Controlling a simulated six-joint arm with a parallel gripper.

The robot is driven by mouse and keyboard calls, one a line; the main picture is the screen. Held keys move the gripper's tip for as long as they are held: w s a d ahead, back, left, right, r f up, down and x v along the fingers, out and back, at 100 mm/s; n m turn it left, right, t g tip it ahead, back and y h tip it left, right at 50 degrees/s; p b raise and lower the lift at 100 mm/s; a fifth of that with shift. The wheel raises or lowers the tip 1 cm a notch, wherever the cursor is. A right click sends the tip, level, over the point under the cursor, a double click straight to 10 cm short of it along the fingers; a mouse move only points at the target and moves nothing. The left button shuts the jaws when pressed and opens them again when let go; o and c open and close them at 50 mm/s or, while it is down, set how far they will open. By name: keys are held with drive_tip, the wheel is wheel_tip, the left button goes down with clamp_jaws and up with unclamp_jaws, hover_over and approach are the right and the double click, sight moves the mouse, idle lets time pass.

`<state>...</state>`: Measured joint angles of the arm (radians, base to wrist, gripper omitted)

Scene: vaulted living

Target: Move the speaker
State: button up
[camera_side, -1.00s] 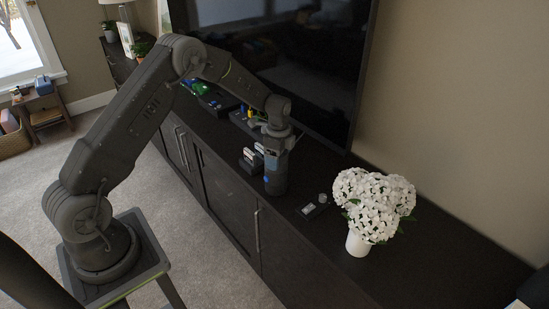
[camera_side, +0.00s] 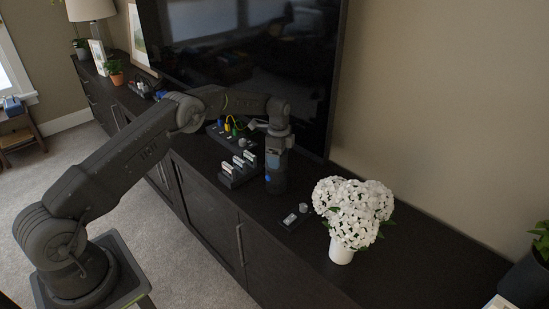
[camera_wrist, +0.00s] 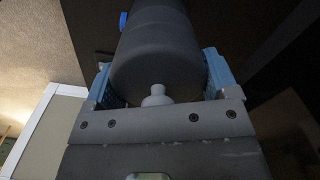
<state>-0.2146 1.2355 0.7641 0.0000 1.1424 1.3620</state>
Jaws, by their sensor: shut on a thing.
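The speaker (camera_side: 275,181) is a dark upright cylinder with a small blue spot, over the long dark cabinet (camera_side: 395,262). My gripper (camera_side: 273,157) is around its upper part from above, shut on it. In the wrist view, the speaker (camera_wrist: 160,45) fills the space between the two blue finger pads (camera_wrist: 160,85). A small pale knob shows at its near end. I cannot tell whether the speaker's base touches the cabinet top.
A rack with white-topped pieces (camera_side: 238,169) stands left of the speaker. Behind it are coloured items (camera_side: 232,126). A small dark device (camera_side: 294,217) and a white flower vase (camera_side: 341,252) are to the right. A large screen (camera_side: 250,65) stands close behind.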

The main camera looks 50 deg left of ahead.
drive_tip(key=shift+w, duration=0.2)
drive_tip(key=o, duration=1.1)
wheel_tip(320, 180, up, 14)
